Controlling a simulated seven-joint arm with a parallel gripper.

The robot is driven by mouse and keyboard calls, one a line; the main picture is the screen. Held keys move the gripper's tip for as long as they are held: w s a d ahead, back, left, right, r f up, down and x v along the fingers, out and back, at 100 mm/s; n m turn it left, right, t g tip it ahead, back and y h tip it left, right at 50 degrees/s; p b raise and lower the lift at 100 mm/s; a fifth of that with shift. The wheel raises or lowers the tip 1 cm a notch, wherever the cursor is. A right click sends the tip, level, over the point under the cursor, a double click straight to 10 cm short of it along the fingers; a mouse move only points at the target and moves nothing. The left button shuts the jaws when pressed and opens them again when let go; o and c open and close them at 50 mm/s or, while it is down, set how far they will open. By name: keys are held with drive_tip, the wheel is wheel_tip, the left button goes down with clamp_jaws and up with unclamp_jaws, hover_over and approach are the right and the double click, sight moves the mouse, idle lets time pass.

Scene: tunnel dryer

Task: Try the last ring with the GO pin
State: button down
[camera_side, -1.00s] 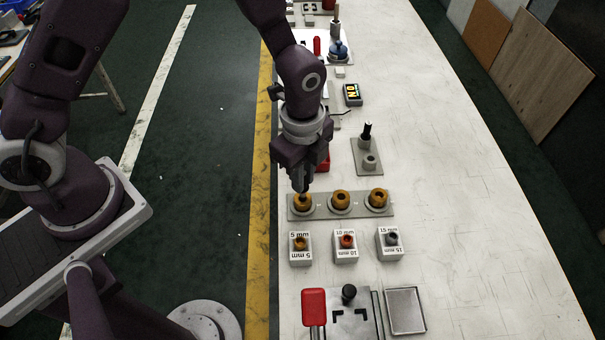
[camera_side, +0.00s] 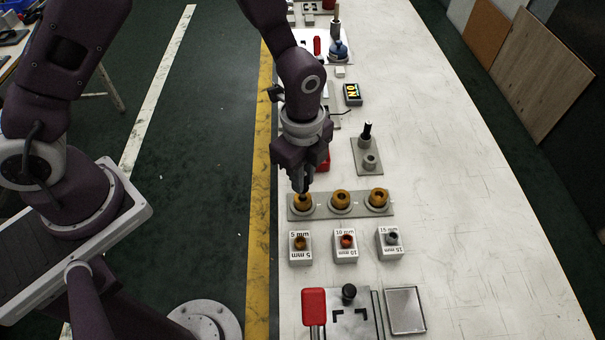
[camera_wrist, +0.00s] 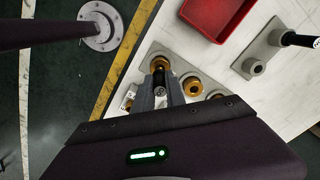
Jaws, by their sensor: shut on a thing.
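Three brass-coloured rings stand in a row on a grey plate (camera_side: 322,211): the left ring (camera_side: 303,203), the middle ring (camera_side: 341,197) and the right ring (camera_side: 378,197). My gripper (camera_side: 302,184) is directly over the left ring, pointing down, shut on a slim pin (camera_wrist: 160,89). The pin is mostly hidden between the fingers; in the wrist view it lines up with the ring (camera_wrist: 160,65). I cannot tell how deep its tip sits in the bore. A grey two-post stand (camera_side: 366,146) holds one black-handled pin (camera_side: 367,132); its front post (camera_side: 370,161) is empty.
In front of the plate stand labelled blocks for 5 mm (camera_side: 300,257), 10 mm (camera_side: 345,256) and 15 mm (camera_side: 390,253). A red bin (camera_wrist: 218,15) is close behind my gripper. A red-handled fixture (camera_side: 314,305) and an empty tray (camera_side: 405,310) are nearer. The table's right side is clear.

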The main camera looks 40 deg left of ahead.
drive_tip(key=shift+f, duration=1.85)
idle(0.6)
drive_tip(key=shift+r, duration=0.1)
idle(0.9)
drive_tip(key=shift+r, duration=2.7)
